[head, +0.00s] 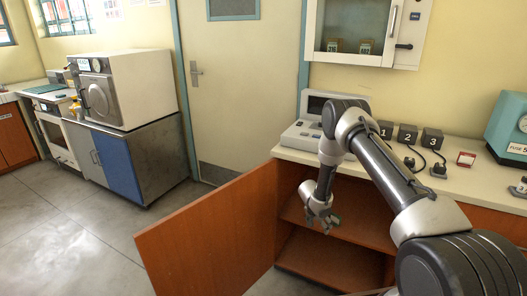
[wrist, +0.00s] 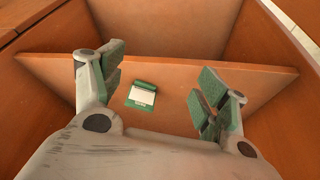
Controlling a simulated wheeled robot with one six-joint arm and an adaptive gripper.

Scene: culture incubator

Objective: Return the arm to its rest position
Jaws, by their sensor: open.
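My gripper (head: 324,220) hangs at the end of my bent arm, in front of the open wooden cabinet (head: 358,258) under the counter. In the wrist view my gripper (wrist: 163,84) has its green-padded fingers spread wide with nothing held between them. A small green and white item (wrist: 141,95) lies on the cabinet shelf (wrist: 250,82), seen between the fingers and apart from them. My arm arches over the counter's front edge and hides part of the cabinet in the head view.
The cabinet door (head: 208,240) stands wide open to the left of my gripper. A grey device (head: 302,135), numbered black blocks (head: 407,134) and a teal machine (head: 512,128) stand on the counter. A glass-fronted wall cabinet (head: 365,30) hangs above. Floor at left is clear.

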